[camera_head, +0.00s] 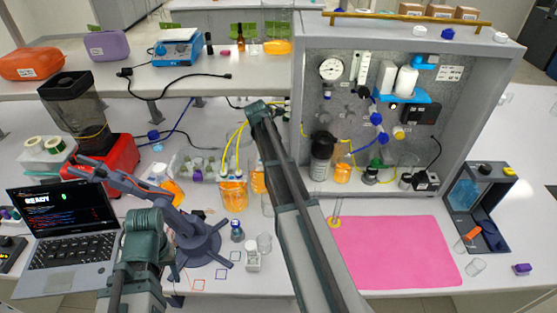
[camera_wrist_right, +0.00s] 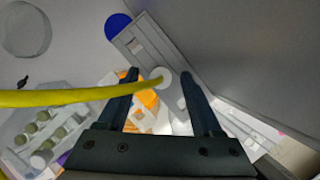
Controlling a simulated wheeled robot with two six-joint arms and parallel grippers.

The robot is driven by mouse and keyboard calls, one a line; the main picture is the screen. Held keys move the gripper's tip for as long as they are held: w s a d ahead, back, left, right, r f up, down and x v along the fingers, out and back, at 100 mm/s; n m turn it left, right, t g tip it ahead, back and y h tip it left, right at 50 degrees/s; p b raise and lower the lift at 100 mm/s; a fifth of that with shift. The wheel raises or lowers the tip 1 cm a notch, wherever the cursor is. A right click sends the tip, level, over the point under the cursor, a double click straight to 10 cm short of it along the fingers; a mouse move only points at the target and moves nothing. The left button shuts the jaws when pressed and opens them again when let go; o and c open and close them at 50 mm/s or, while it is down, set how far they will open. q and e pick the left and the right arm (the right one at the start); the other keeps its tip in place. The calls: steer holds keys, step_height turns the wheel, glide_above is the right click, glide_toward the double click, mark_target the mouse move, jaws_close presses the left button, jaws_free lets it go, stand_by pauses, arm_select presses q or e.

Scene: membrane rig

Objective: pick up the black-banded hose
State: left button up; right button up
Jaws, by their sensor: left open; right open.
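In the right wrist view, a yellow hose (camera_wrist_right: 60,96) runs in from the left, crosses one finger, and reaches a pale round piece (camera_wrist_right: 163,77) between the fingertips. I cannot make out a black band on it. My right gripper (camera_wrist_right: 158,80) is open around that spot, not closed on anything. In the head view, yellow hoses (camera_head: 228,150) curve above a beaker of orange liquid (camera_head: 233,196); the right arm's end hides what lies behind it. My left gripper (camera_head: 142,225) is low at the left, away from the hoses; its fingers are hard to make out.
A grey instrument cabinet (camera_head: 455,130) stands to the right of my right arm. A pink mat (camera_head: 395,252) lies in front of it. A laptop (camera_head: 62,235) and a small dark bench arm (camera_head: 200,245) crowd the left. Small vials and glassware stand near the front edge.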

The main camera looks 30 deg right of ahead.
jaws_close()
stand_by(0.3)
steer(key=shift+r, duration=0.15)
